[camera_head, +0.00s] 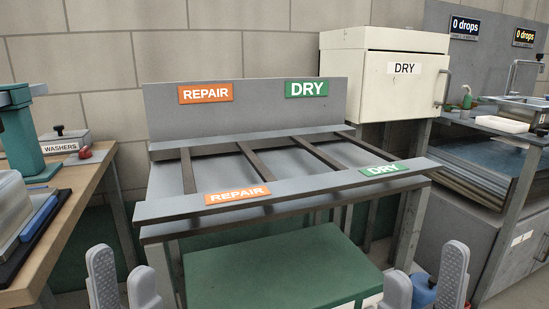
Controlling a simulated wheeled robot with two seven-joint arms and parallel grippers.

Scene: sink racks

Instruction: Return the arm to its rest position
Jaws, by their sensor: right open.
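My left gripper (124,270) is at the bottom left of the head view, its two grey fingers upright and apart with nothing between them. My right gripper (427,269) is at the bottom right, also with its fingers upright and apart. No held object shows in either. Both grippers are low in the picture, in front of the grey rack (160,209). The arm links behind the fingers are out of view.
The rack has dark bars and REPAIR and DRY labels; a green-topped box (280,270) stands below. A wooden bench (75,195) is left, a cream DRY cabinet (385,72) behind right, a sink counter (477,122) far right. A blue item (424,290) shows between my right fingers.

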